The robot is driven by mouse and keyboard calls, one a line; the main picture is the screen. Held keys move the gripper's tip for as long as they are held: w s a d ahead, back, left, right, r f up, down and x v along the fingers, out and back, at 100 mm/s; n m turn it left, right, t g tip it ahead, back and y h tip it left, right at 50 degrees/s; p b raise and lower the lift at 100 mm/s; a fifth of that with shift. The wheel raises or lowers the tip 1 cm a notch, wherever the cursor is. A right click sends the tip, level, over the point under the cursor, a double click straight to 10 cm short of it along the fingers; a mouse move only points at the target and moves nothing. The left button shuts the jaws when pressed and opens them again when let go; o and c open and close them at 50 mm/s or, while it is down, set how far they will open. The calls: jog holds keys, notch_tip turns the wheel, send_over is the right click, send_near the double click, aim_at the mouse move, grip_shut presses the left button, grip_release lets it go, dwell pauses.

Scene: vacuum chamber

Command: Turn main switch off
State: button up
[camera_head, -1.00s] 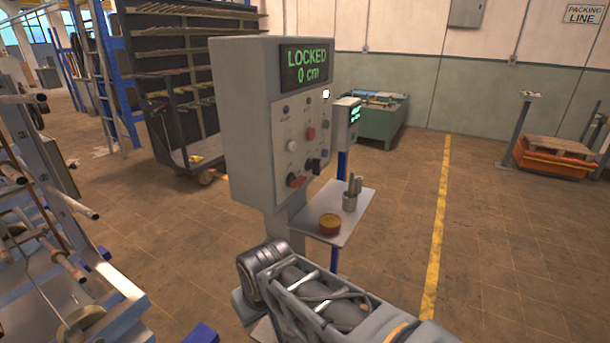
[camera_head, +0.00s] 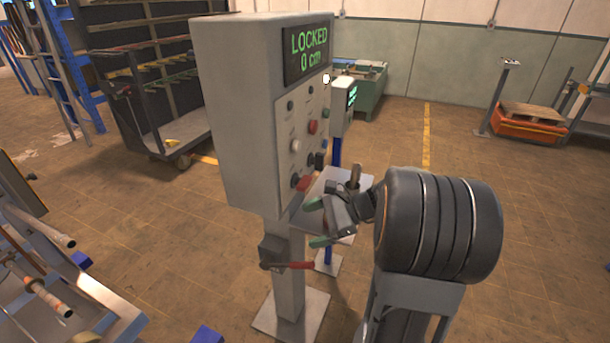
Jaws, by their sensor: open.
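A grey control cabinet (camera_head: 238,115) stands on a post, with a lit display (camera_head: 308,50) reading "LOCKED 0 cm". Its panel carries several knobs and buttons, among them a red one (camera_head: 313,127) and a red handle-like control (camera_head: 307,183) at the bottom. A dark box with a red lever (camera_head: 295,265) is fixed low on the post, the lever pointing right. I cannot read which of these is the main switch. My gripper (camera_head: 318,222) is open and empty, its green fingertips pointing left, just right of the post, above the lever and apparently not touching it.
A small shelf (camera_head: 310,205) with a holder sits behind my gripper, partly hidden by it. A second small display box (camera_head: 343,100) on a blue post stands behind. A metal rack (camera_head: 60,285) is at the lower left. Open floor lies to the right.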

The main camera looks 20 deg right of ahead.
aim_at(309, 184)
jog(key=w+d+r+m+t+p, duration=0.1)
jog(key=w+d+m+t, duration=0.1)
jog(key=d+m+t, duration=0.3)
jog(key=w+d+r+m+t, duration=0.1)
jog(key=d+r+m+t, duration=0.15)
jog(key=d, duration=0.45)
jog(key=shift+m+t, duration=0.35)
jog(key=shift+m, duration=0.1)
jog(key=p+x, duration=0.1)
jog(key=x, duration=0.3)
jog(key=p+x, duration=0.1)
jog(key=x, duration=0.3)
jog(key=p+x, duration=0.1)
jog(key=x, duration=0.4)
jog(key=shift+f, duration=0.3)
jog(key=c, duration=0.9)
